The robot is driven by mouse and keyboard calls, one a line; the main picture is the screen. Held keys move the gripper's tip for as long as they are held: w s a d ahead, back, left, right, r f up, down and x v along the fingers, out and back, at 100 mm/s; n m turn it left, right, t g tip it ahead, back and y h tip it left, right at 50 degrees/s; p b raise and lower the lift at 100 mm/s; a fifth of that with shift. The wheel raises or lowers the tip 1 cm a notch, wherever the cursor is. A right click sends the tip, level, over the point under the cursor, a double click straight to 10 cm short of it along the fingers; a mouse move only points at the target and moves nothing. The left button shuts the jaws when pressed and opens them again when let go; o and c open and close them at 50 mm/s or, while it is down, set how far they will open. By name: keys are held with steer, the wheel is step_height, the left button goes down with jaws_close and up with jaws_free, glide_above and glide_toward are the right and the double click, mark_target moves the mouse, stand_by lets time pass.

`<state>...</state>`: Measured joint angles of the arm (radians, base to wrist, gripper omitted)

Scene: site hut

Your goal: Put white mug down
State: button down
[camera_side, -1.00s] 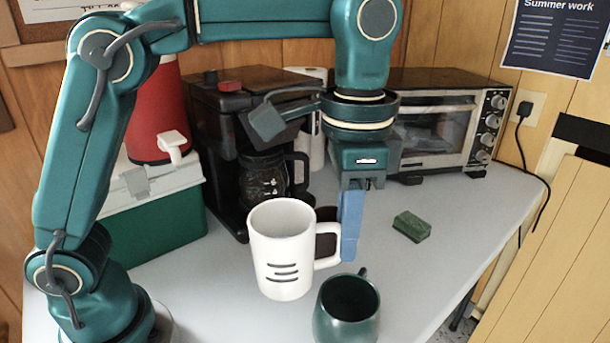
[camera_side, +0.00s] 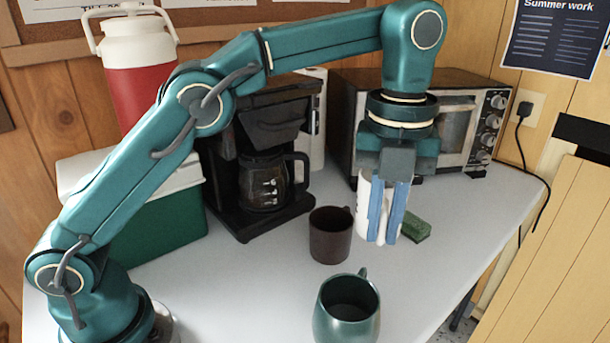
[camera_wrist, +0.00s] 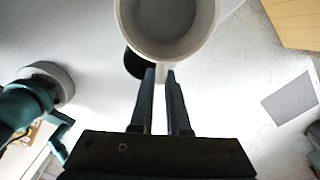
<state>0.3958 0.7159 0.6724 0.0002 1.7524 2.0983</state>
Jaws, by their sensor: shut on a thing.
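The white mug (camera_side: 362,208) is upright at the right part of the table, mostly behind my gripper's blue fingers in the side view. My gripper (camera_side: 384,236) points down and is shut on its handle. In the wrist view the mug (camera_wrist: 168,50) shows its open, empty inside, with the handle between my fingertips (camera_wrist: 161,76). I cannot tell whether its base touches the table.
A brown mug (camera_side: 330,240) stands just left of the white mug, and a dark green mug (camera_side: 346,315) stands nearer. A green sponge (camera_side: 416,230) lies close on the right. The coffee maker (camera_side: 262,140) and toaster oven (camera_side: 455,130) stand behind. The table's right front is clear.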

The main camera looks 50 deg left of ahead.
steer(key=shift+w+f+m, duration=0.6)
steer(key=shift+m, duration=0.7)
steer(key=shift+w+f+m, duration=0.55)
steer(key=shift+m, duration=0.75)
steer(key=shift+w+f+m, duration=0.6)
steer(key=shift+m, duration=0.7)
steer(key=shift+f, duration=0.1)
steer(key=shift+w+a+f, duration=0.1)
steer(key=shift+w+f, duration=0.05)
steer(key=shift+f, duration=0.15)
steer(key=shift+a+f, duration=0.1)
steer(key=shift+f, duration=0.35)
steer(key=shift+f, duration=4)
